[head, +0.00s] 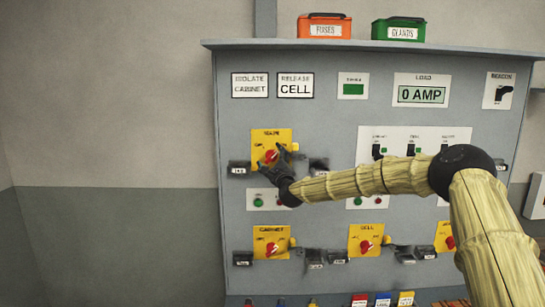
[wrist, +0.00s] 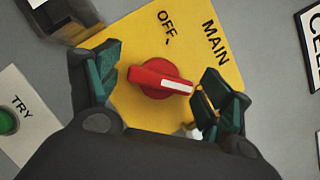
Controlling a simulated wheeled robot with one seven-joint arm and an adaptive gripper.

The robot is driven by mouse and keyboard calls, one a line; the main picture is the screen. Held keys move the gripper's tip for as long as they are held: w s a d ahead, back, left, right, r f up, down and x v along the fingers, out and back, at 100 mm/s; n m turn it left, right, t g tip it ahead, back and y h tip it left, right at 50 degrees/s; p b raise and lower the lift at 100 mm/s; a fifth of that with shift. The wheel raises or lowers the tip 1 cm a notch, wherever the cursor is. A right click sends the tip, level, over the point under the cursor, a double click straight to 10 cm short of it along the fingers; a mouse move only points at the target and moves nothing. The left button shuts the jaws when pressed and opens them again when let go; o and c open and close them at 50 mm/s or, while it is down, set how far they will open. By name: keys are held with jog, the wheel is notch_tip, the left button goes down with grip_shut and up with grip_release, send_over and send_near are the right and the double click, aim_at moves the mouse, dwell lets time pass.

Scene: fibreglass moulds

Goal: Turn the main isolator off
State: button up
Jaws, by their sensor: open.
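The main isolator is a yellow plate (head: 285,136) with a red rotary handle (head: 270,156), on the upper left of the grey panel. In the wrist view the plate (wrist: 215,62) reads MAIN and OFF, and the red handle (wrist: 155,79) has a white pointer stripe. The stripe points right, away from the OFF mark. My gripper (head: 272,164) is open in front of the handle. In the wrist view its fingers (wrist: 160,84) stand either side of the handle. The handle's tip is close to the right finger; I cannot tell whether they touch. That finger hides part of the plate.
The load display (head: 422,95) reads 0 AMP. The cabinet isolator (head: 270,231) and cell isolator (head: 365,230) sit below. Dark tagged blocks (head: 239,168) flank the main plate. A green button (wrist: 6,121) lies near the TRY label. Wall left of the panel is clear.

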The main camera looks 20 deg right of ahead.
jog(key=c, duration=1)
